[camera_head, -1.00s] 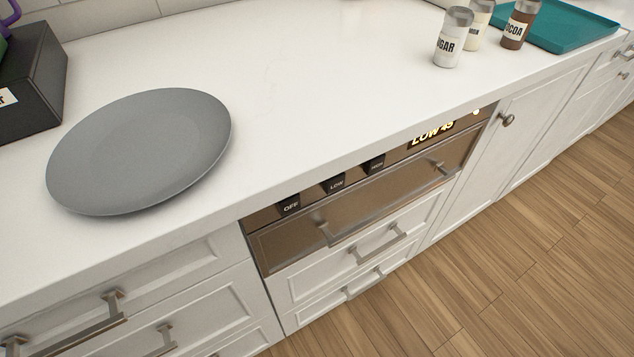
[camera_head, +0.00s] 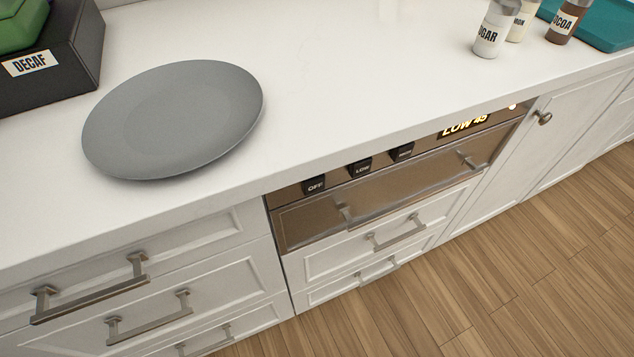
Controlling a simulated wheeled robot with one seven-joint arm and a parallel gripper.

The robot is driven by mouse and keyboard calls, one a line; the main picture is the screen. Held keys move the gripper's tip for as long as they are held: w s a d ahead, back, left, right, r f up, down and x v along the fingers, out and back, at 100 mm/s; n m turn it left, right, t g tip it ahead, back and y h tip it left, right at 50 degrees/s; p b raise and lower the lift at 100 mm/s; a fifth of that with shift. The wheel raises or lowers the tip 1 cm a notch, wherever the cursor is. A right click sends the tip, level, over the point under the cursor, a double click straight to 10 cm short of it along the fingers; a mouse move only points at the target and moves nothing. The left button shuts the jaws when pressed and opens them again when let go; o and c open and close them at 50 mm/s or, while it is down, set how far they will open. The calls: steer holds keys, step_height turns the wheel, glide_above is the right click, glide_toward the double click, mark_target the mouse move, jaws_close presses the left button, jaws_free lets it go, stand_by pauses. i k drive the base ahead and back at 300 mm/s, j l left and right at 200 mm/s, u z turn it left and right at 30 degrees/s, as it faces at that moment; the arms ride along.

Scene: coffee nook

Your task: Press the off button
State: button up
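The off button (camera_head: 314,187) is a small dark block marked OFF, at the left end of the panel on a built-in warming drawer (camera_head: 385,195) under the counter. To its right are a similar LOW button (camera_head: 361,169) and a third dark button (camera_head: 403,152) whose label is too blurred to read. The lit display (camera_head: 465,127) reads LOW 45, and a small light (camera_head: 512,106) glows at the panel's right end. My gripper is not in view, and nothing covers the off button.
A grey plate (camera_head: 175,120) lies on the white counter (camera_head: 330,60). A dark box (camera_head: 60,60) labelled DECAF stands at left. Jars (camera_head: 490,35) and a teal tray (camera_head: 600,25) are at back right. Drawer handles (camera_head: 90,287) stick out below; the wooden floor (camera_head: 500,270) is clear.

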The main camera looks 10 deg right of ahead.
mark_target(317, 184)
steer(key=k+j+u, duration=0.15)
steer(key=j, duration=0.2)
steer(key=k+j+u, duration=0.15)
steer(key=j, duration=0.2)
steer(key=k+j+u, duration=0.15)
steer(key=j, duration=0.2)
